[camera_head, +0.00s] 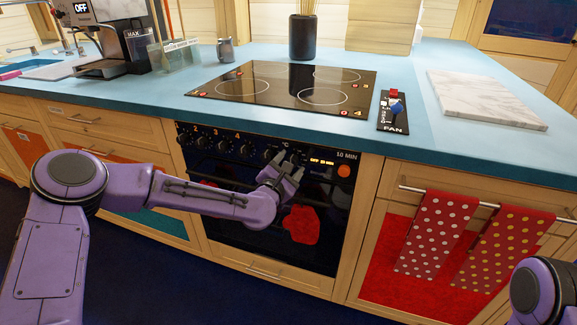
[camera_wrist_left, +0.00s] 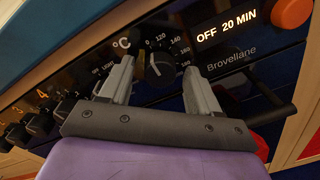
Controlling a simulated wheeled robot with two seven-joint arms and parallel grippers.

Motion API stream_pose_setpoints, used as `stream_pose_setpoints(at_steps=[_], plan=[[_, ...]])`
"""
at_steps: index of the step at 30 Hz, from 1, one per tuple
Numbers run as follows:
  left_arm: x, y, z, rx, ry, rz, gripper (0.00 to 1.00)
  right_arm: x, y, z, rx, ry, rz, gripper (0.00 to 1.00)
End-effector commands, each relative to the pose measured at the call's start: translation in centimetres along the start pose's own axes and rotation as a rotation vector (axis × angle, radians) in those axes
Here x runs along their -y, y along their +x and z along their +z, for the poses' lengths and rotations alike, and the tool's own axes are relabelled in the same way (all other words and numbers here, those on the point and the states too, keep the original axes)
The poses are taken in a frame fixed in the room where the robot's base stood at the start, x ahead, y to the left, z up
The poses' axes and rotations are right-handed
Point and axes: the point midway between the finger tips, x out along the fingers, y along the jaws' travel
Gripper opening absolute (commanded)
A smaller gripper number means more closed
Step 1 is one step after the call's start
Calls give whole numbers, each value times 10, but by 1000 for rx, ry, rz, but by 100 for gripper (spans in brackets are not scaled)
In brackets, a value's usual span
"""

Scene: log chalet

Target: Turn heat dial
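The oven (camera_head: 240,160) has a black front panel below the cooktop. A black heat dial (camera_wrist_left: 158,68) marked with °C and numbers shows in the left wrist view, with its white pointer line visible. My left gripper (camera_head: 290,164) is in front of the panel in the head view. In the left wrist view my left gripper (camera_wrist_left: 160,85) is open, one finger on each side of the dial. Whether the fingers touch the dial cannot be told. In the head view the gripper mostly covers this dial. Only a purple joint of my right arm shows at the lower right.
Several other black knobs (camera_head: 225,145) sit left on the panel, with an orange button (camera_head: 344,171) at its right. A display (camera_wrist_left: 226,26) reads OFF 20 MIN. A red mitt (camera_head: 301,224) is at the oven door. Dotted towels (camera_head: 437,235) hang right.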

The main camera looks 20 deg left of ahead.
Motion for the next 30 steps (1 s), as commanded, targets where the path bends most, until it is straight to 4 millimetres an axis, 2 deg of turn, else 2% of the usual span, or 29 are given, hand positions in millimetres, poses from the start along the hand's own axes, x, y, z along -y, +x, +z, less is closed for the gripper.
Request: stream_pose_setpoints(at_steps=[5, 8, 15, 18, 22, 30], plan=[[-1, -5, 0, 0, 0, 1, 62, 0, 0, 0, 0, 0, 0, 0], [-1, -22, 0, 0, -1, 0, 62, 0, 1, 0, 0, 0, 0, 0], [0, -79, 0, 0, -2, -1, 62, 0, 2, 1, 0, 0, 0, 0], [0, -95, 0, 0, -1, -1, 62, 0, 2, 1, 0, 0, 0, 0], [0, -105, 0, 0, 0, 0, 62, 0, 2, 1, 0, 0, 0, 0], [0, -106, 0, 0, 1, 0, 62, 0, 2, 1, 0, 0, 0, 0]])
